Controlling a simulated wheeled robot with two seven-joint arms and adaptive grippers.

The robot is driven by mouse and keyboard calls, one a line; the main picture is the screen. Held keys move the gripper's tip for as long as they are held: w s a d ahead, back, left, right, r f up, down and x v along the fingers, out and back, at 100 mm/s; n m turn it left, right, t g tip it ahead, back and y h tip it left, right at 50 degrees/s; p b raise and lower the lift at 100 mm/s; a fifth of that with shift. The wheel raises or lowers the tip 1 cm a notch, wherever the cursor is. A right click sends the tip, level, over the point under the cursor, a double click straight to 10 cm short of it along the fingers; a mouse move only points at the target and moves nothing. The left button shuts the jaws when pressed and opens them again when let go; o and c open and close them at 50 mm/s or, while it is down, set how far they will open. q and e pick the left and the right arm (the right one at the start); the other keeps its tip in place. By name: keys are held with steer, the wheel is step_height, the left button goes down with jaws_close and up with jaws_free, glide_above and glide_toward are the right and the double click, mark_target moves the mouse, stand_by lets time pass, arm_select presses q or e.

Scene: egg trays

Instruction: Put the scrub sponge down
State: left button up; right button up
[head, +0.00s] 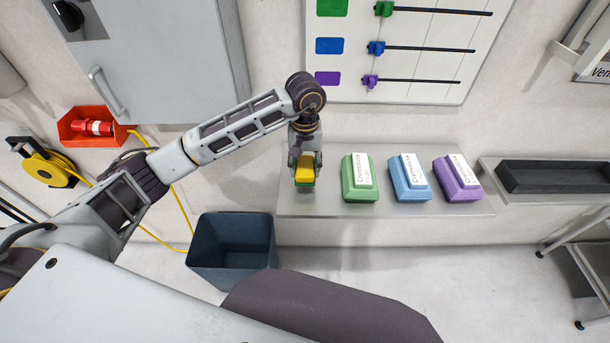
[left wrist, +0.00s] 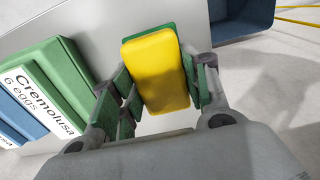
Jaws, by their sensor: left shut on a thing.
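The scrub sponge (head: 304,172) is yellow with a green layer. My left gripper (head: 304,165) is shut on it over the left end of the grey shelf. In the left wrist view the sponge (left wrist: 158,72) sits between the two fingers of the left gripper (left wrist: 155,90), its yellow face toward the camera. A shadow lies on the shelf below it. I cannot tell whether the sponge touches the shelf. My right gripper is not in view.
The grey shelf (head: 325,208) bears a green egg box (head: 359,190), a blue one (head: 409,190) and a purple one (head: 456,190), right of the sponge. A dark blue bin (head: 231,262) stands below left. A black tray (head: 555,178) lies at the right.

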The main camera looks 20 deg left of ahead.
mark_target(305, 173)
arm_select(q)
steer(key=shift+f, duration=2.25)
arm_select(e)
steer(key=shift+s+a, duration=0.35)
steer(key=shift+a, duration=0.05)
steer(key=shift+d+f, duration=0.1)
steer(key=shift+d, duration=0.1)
arm_select(q)
steer(key=shift+f, duration=0.1)
steer(key=o, duration=0.7)
steer(key=shift+o, duration=1)
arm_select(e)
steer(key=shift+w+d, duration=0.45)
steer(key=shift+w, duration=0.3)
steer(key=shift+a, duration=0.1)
